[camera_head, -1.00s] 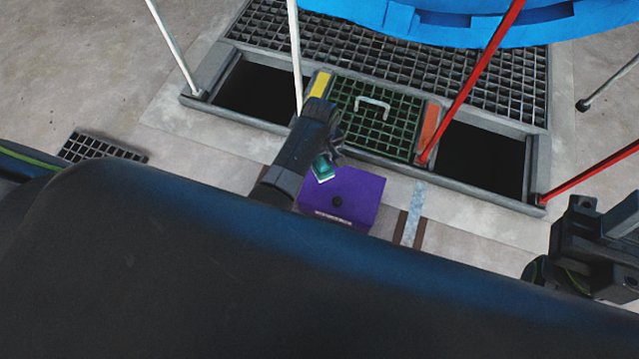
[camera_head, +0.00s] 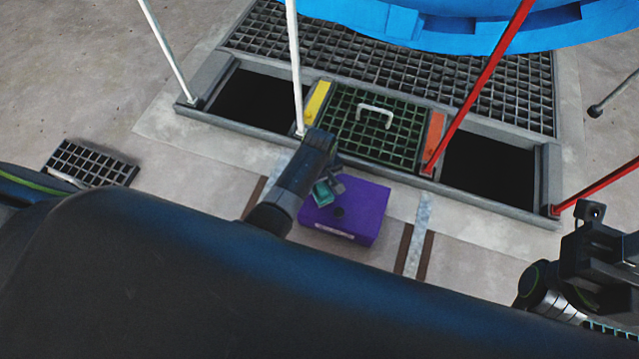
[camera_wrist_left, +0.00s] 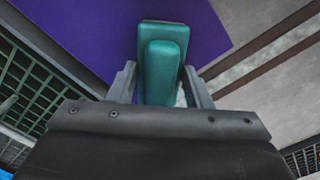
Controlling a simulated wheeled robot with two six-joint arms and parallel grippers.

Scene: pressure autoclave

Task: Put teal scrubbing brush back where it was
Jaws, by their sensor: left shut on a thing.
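The teal scrubbing brush (camera_head: 322,193) is held in my left gripper (camera_head: 331,188), over the left part of a purple box (camera_head: 362,218). In the left wrist view the teal brush (camera_wrist_left: 163,65) sits between the two fingers of my left gripper (camera_wrist_left: 162,88), which are shut on it. The purple box (camera_wrist_left: 95,35) lies behind the brush there. I cannot tell whether the brush touches the box. Part of my right arm, with its gripper (camera_head: 596,245), shows at the right edge; I cannot tell its jaw state.
A green grating cover (camera_head: 372,125) with a white handle lies between two dark open pits (camera_head: 262,95). White and red poles (camera_head: 485,80) stand around them. A large blue round object (camera_head: 450,22) is at the top. A small floor grate (camera_head: 92,163) lies at left.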

